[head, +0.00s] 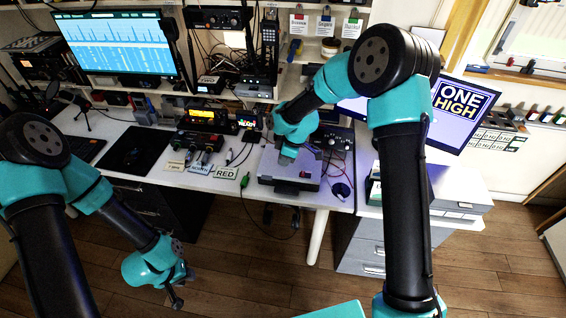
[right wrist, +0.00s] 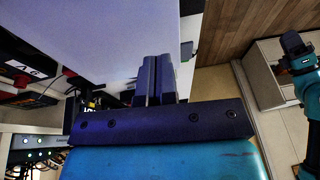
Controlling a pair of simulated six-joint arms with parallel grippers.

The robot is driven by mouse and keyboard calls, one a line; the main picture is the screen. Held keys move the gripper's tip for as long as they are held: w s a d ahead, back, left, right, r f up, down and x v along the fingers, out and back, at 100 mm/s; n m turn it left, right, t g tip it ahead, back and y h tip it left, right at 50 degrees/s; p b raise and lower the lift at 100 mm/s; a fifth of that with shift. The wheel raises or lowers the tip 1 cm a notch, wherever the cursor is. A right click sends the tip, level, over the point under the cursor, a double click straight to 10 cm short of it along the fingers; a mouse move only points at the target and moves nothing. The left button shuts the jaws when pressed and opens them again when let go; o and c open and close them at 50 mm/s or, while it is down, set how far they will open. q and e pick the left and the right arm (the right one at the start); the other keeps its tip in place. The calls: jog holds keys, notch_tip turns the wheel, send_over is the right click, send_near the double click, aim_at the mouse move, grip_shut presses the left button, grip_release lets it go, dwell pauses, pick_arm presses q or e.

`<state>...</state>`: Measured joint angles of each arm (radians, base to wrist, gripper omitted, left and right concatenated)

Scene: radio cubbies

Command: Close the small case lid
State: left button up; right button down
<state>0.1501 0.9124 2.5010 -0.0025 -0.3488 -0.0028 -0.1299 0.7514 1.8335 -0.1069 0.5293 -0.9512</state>
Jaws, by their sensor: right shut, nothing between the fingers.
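The small case (head: 308,185) is a grey box with a dark front latch on the white desk. Its pale lid looks nearly flat in the head view, but I cannot tell whether a gap is left. My right gripper (head: 287,158) points down at the top of the case and hides part of it. In the right wrist view its fingers (right wrist: 154,78) are together and empty, in front of a pale flat surface (right wrist: 110,35) that looks like the lid. I cannot tell whether they touch it. My left gripper (head: 180,290) hangs low in front of the desk, away from the case.
Label cards, including a RED card (head: 226,173), lie left of the case. A panel with cables (head: 335,145) stands behind it to the right. A radio (head: 207,118) and a monitor (head: 115,45) stand further back. The floor in front is clear.

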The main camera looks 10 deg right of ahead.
jog(key=v, duration=1.6)
jog(key=shift+f, duration=0.1)
